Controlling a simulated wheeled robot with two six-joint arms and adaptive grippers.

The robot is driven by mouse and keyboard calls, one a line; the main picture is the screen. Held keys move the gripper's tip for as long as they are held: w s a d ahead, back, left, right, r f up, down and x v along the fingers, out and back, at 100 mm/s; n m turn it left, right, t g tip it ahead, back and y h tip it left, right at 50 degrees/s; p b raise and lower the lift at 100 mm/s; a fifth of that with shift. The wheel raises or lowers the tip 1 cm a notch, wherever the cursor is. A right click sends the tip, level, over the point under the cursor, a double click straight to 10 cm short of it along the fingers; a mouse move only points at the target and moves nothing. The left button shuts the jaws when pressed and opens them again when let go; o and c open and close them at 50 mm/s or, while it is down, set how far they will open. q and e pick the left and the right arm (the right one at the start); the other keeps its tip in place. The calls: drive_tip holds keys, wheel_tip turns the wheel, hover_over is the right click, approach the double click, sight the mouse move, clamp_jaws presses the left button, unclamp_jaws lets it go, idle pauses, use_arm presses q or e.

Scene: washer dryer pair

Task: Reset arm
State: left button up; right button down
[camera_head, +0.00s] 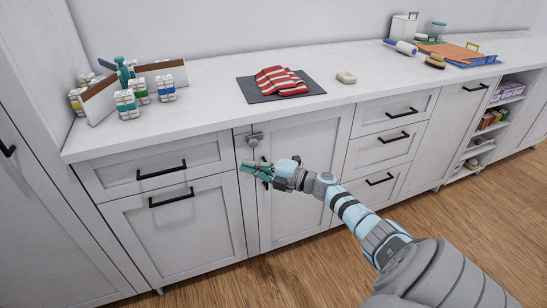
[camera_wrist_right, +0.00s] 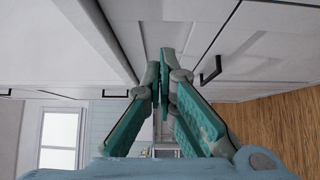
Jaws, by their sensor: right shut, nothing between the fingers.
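My right gripper (camera_head: 257,170) shows in the head view in front of the cabinet doors, below the countertop edge. In the right wrist view my right gripper (camera_wrist_right: 160,75) has its teal fingers drawn together at the tips, with nothing between them. My right arm reaches in from the lower right. The gripper overlaps the narrow cabinet door (camera_head: 290,205) near its dark handle in the head view; I cannot tell whether it touches. My left gripper is not in view.
The white countertop (camera_head: 210,98) runs above the gripper. On it are a striped red cloth (camera_head: 281,80) on a dark mat (camera_head: 245,90), a pale soap-like block (camera_head: 346,77) and several small bottles at left. Drawers (camera_head: 390,140) stand right of the gripper. The wooden floor is open.

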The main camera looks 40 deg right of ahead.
drive_tip(key=v, duration=0.5)
drive_tip(key=shift+f, duration=0.2)
